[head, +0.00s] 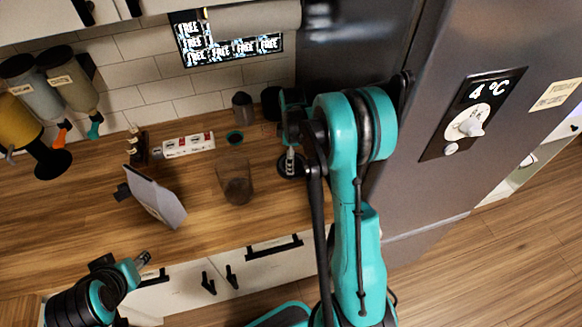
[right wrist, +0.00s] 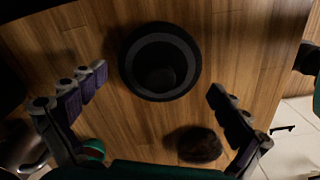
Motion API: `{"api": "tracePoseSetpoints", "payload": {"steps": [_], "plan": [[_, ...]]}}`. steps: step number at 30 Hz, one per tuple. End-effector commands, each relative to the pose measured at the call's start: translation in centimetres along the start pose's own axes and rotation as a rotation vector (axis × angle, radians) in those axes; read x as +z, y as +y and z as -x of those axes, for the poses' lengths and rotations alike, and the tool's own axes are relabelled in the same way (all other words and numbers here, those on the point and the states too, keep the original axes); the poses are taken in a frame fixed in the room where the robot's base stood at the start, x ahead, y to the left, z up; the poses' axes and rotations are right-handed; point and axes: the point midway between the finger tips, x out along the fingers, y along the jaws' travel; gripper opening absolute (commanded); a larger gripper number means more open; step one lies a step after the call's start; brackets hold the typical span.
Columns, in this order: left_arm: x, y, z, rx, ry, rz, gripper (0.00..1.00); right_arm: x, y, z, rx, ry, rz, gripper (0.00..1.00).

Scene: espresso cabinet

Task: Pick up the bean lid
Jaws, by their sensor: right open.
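A round black piece with a grey ring, which looks like the bean lid (right wrist: 160,60), lies on the wooden counter in the right wrist view. In the head view the bean lid (head: 290,166) shows below my right gripper, partly hidden by it. My right gripper (right wrist: 157,84) is open and empty. Its two fingers are apart on either side of the lid, above it; I cannot tell the exact height. A clear container with dark brown contents (head: 237,188) stands left of the lid. My left gripper (head: 142,259) is at the counter's front edge, and its fingers are too small to read.
A grey bag (head: 156,198) stands at the counter's left. A teal-rimmed cup (head: 234,137), a power strip (head: 188,145) and a dark canister (head: 242,107) are further back. Bean dispensers (head: 70,82) hang at the upper left. The fridge (head: 440,100) stands close on the right.

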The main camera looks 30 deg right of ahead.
Motion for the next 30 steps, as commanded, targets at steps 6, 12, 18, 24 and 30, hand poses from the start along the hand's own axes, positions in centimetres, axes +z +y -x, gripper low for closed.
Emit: {"api": "tracePoseSetpoints", "payload": {"steps": [6, 12, 18, 24, 30], "plan": [[0.3, 0.0, -0.4, 0.0, 0.0, 0.0, 0.43, 0.0, 0.0, -2.3, 0.001, 0.0, 0.0, 1.0], [0.3, 0.0, -0.4, 0.0, 0.0, 0.0, 0.43, 0.0, 0.0, -2.3, 0.001, 0.0, -0.001, 1.0], [0.3, 0.0, -0.4, 0.0, 0.0, 0.0, 0.43, 0.0, 0.0, -2.3, 0.001, 0.0, -0.001, 0.53], [0.3, 0.0, -0.4, 0.0, 0.0, 0.0, 0.43, 0.0, 0.0, -2.4, 0.0, 0.0, -0.001, 0.48], [0.3, 0.0, -0.4, 0.0, 0.0, 0.0, 0.43, 0.0, 0.0, -2.5, 0.001, 0.0, -0.001, 0.43]]}}
